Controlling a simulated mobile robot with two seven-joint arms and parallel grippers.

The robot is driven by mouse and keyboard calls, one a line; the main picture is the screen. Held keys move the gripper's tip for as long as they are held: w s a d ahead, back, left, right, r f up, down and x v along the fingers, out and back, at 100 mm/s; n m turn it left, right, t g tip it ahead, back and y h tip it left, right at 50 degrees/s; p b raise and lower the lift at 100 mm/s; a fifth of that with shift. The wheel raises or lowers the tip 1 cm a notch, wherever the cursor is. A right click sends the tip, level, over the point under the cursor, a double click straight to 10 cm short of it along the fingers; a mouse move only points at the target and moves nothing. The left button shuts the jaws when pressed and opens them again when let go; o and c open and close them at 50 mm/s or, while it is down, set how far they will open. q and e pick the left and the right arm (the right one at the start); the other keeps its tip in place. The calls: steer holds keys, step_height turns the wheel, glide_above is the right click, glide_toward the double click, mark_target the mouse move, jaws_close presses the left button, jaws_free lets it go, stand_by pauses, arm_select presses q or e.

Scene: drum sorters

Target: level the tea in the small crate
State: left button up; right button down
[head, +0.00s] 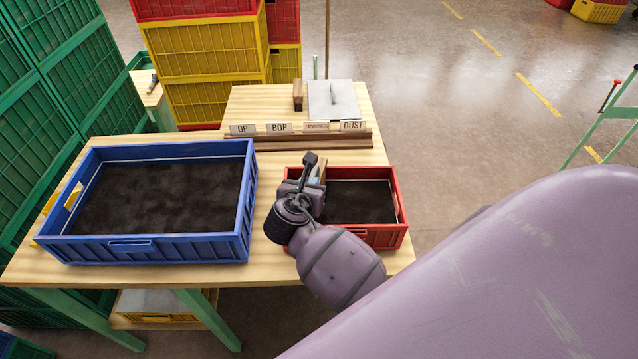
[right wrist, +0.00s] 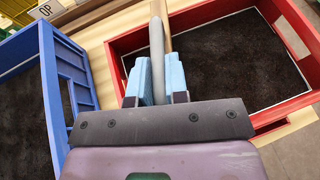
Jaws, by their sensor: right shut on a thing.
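The small red crate (head: 372,236) stands at the table's right side with dark tea (head: 358,202) in it; the tea looks fairly even, but its left part is hidden by my gripper. The red crate (right wrist: 285,105) and its tea also show in the right wrist view. My right gripper (head: 316,181) is at the crate's left end. In the wrist view its pale blue fingers (right wrist: 154,80) are shut on a grey-and-wood tool (right wrist: 157,40). The tool's far end is out of the wrist view, and I cannot tell if it touches the tea. My left gripper is not in view.
A large blue crate (head: 245,225) of dark tea stands left of the red one, with a narrow gap. Labels and wooden strips (head: 315,145) lie behind. A grey plate (head: 333,100) is further back. Green and yellow crates are stacked left and behind.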

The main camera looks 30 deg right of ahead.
steer(key=shift+w+a+r, duration=0.1)
steer(key=shift+w+a, duration=0.45)
steer(key=shift+a, duration=0.35)
steer(key=shift+w+a+f, duration=0.1)
steer(key=shift+w+a, duration=0.45)
steer(key=shift+a, duration=0.35)
steer(key=shift+w+a+r, duration=0.1)
steer(key=shift+w+a, duration=0.45)
steer(key=shift+a, duration=0.35)
step_height(320, 180, up, 6)
steer(key=s+d, duration=0.1)
steer(key=d, duration=0.1)
